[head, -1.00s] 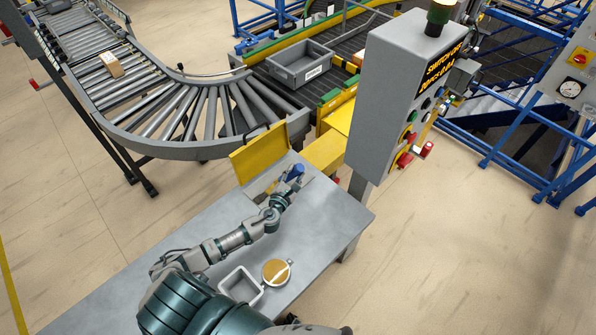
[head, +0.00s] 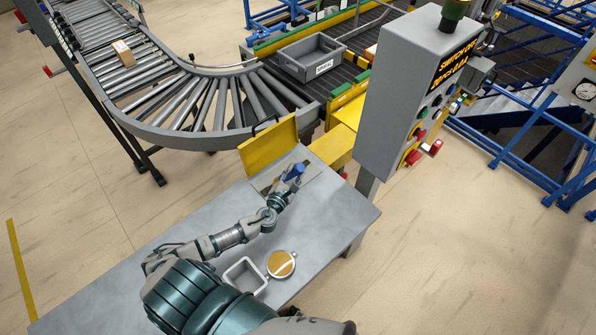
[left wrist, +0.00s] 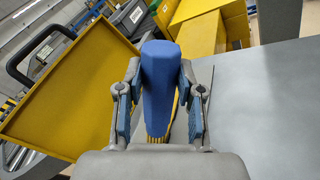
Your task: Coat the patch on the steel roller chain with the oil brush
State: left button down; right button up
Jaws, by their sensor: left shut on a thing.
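My left gripper (head: 289,184) is shut on a blue handle (head: 297,171), which I take to be the oil brush. In the left wrist view the blue handle (left wrist: 160,85) stands between both fingers, with a little yellow showing at its near end. The gripper is over the far end of the grey table, beside a raised yellow panel (head: 268,146). I cannot make out the chain or its patch; the gripper and handle cover part of that spot. My right gripper is not in view.
A round tin (head: 281,265) with amber content and a square grey tray (head: 245,276) are on the table (head: 330,212) near my body. A control cabinet (head: 405,95) stands right of the table's far end. A roller conveyor (head: 190,110) curves behind. The table's right part is clear.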

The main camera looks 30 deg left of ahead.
pick_arm(q)
jog(key=shift+s+a+f, duration=0.15)
jog(key=shift+s, duration=0.45)
notch_tip(320, 180, up, 6)
jog(key=p, duration=0.5)
jog(key=shift+w+p, duration=0.2)
jog(key=shift+p, duration=0.1)
jog(key=shift+a, duration=0.1)
